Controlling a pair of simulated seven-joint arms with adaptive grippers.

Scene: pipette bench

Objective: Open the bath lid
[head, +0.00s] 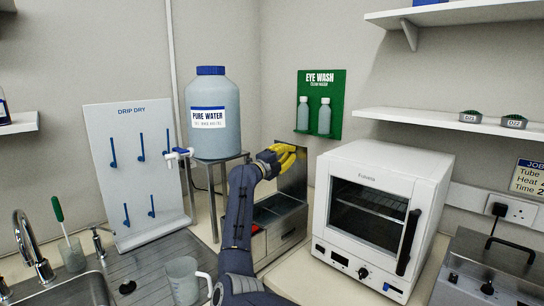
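The steel bath (288,236) stands on the bench between the water-bottle stand and the white oven. Its top is open and its dark inside shows. A steel lid panel (296,182) stands upright at its back. My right gripper (288,157), with yellow fingers, is at the upper left of the lid panel and covers part of it. I cannot tell whether it touches the lid or how far its fingers are apart. My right arm hides the bath's left part. My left gripper is not in view.
The water bottle (211,98) on its stand is close to the left of my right gripper. The white oven (376,212) stands to the right of the bath. A steel appliance (468,276) with a black handle is at the lower right. A jug (182,279) stands by the sink.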

